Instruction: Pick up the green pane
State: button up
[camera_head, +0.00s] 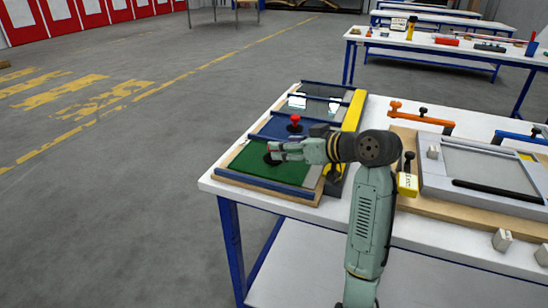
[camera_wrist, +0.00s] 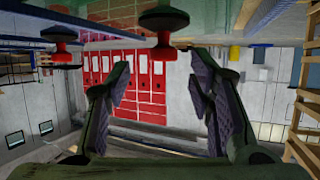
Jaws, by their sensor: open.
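The green pane (camera_head: 257,166) lies flat in a wooden-edged rack at the left end of the white table. A dark knob base shows on it under my fingertips in the head view. My gripper (camera_head: 273,150) is level, low over the pane, its fingers pointing left. In the wrist view, which appears upside down, my gripper (camera_wrist: 160,75) is open with nothing between its fingers. A red-topped knob (camera_wrist: 163,38) hangs from the green surface (camera_wrist: 130,8) there, just ahead of the fingertips and centred between them. Whether a finger touches the knob cannot be told.
A blue pane with a red knob (camera_head: 295,121) lies behind the green one. A yellow bar (camera_head: 354,111) runs along the rack's right side. A grey frame (camera_head: 480,165) and orange clamp (camera_head: 420,117) are to the right. Open floor lies left of the table.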

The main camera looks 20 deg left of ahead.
jog(key=p+x, duration=0.1)
jog(key=x, duration=0.1)
jog(key=p+x, duration=0.1)
jog(key=x, duration=0.1)
jog(key=shift+s+a+f, duration=0.1)
jog(key=shift+a+f, duration=0.1)
jog(key=shift+a, duration=0.05)
jog(key=shift+a+f, duration=0.3)
grip_shut()
jog(key=shift+r, duration=0.15)
dwell(0.4)
